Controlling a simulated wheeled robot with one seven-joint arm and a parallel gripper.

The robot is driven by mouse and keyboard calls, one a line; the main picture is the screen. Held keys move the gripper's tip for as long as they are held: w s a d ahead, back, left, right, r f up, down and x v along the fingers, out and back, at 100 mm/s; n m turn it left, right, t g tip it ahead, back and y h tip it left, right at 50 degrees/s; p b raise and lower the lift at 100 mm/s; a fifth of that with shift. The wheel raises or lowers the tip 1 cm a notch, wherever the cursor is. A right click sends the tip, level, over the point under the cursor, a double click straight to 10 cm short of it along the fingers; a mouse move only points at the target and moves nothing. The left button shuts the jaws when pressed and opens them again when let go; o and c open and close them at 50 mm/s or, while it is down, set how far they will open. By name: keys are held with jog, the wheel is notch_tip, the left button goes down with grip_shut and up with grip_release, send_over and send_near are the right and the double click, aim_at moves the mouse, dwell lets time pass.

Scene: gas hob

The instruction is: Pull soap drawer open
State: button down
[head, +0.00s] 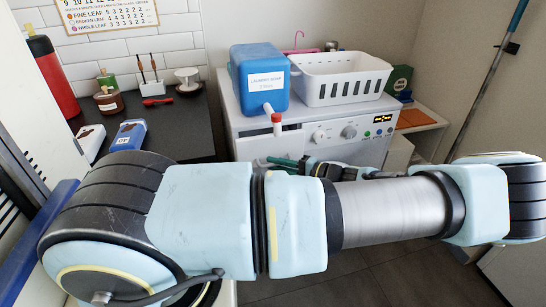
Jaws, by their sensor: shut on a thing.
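The white washing machine (305,112) stands behind my outstretched arm. Its soap drawer (256,147) is at the upper left of the front panel, below the blue soap container. My gripper (284,162) is small in the picture, at the drawer's lower edge, with its fingers pointing left. It is shut on the soap drawer. My arm hides the lower front of the machine, and the exact grip is hard to make out. I cannot tell how far the drawer is out.
On the machine stand a blue soap container (260,76) with a red-capped spout and a white basket (340,80). A dark counter (180,130) with jars and packets is at left. A pole (487,80) leans at right. Grey floor shows at lower right.

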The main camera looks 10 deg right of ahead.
jog(key=s+d, duration=0.1)
jog(key=s, duration=0.8)
jog(key=shift+s+d, duration=0.2)
jog(key=shift+s, duration=0.15)
jog(key=c, duration=0.9)
grip_release()
jog(key=shift+b+v, duration=1.15)
jog(key=shift+v, duration=4.25)
jog(key=shift+a, duration=0.1)
